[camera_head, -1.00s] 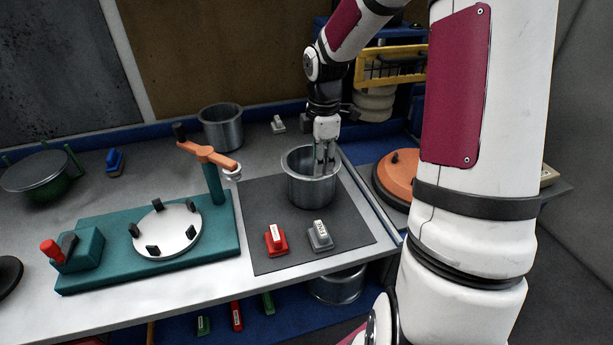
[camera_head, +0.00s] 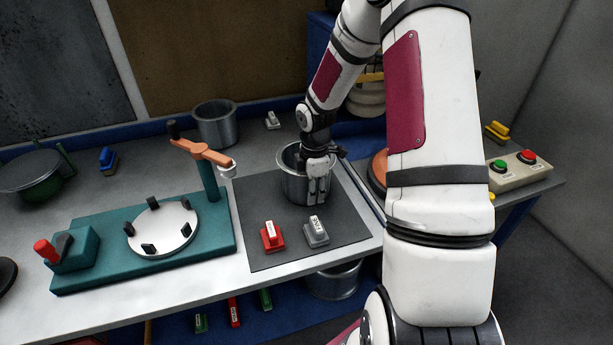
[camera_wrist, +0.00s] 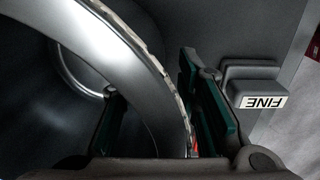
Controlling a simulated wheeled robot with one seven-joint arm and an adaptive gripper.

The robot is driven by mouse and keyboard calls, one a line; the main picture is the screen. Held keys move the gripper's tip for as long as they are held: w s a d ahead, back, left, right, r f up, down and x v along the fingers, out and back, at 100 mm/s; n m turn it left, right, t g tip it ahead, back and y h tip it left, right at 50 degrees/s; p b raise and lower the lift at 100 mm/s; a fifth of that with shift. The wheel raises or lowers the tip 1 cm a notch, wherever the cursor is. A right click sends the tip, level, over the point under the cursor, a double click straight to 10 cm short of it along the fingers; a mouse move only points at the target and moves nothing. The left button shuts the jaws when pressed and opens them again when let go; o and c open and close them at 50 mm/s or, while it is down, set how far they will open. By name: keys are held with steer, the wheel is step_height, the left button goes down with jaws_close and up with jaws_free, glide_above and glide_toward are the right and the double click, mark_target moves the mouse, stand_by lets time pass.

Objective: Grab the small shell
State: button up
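An open-topped silver metal shell (camera_head: 293,187), shaped like a pot, stands upright on the dark mat (camera_head: 255,205). Its curved rim and wall also fill the left of the wrist view (camera_wrist: 130,65). My gripper (camera_head: 318,192) points down at its right near wall. In the wrist view my open gripper (camera_wrist: 155,125) straddles that wall, one dark finger inside and one teal-padded finger outside. The inside finger looks apart from the wall; I cannot tell whether the outer one touches. A similar silver shell (camera_head: 216,125) stands at the back of the table.
A red block (camera_head: 271,237) and a grey block labelled FINE (camera_head: 316,233) sit on the mat's front; the grey one is close by in the wrist view (camera_wrist: 253,82). A teal fixture (camera_head: 110,262) with an orange arm (camera_head: 205,153) stands left. Another silver pot (camera_head: 335,280) is below the table.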

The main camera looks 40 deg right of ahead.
steer(key=shift+f, duration=0.1)
steer(key=shift+c, duration=0.2)
jaws_close()
step_height(320, 180, up, 10)
steer(key=shift+r, duration=0.1)
stand_by(0.4)
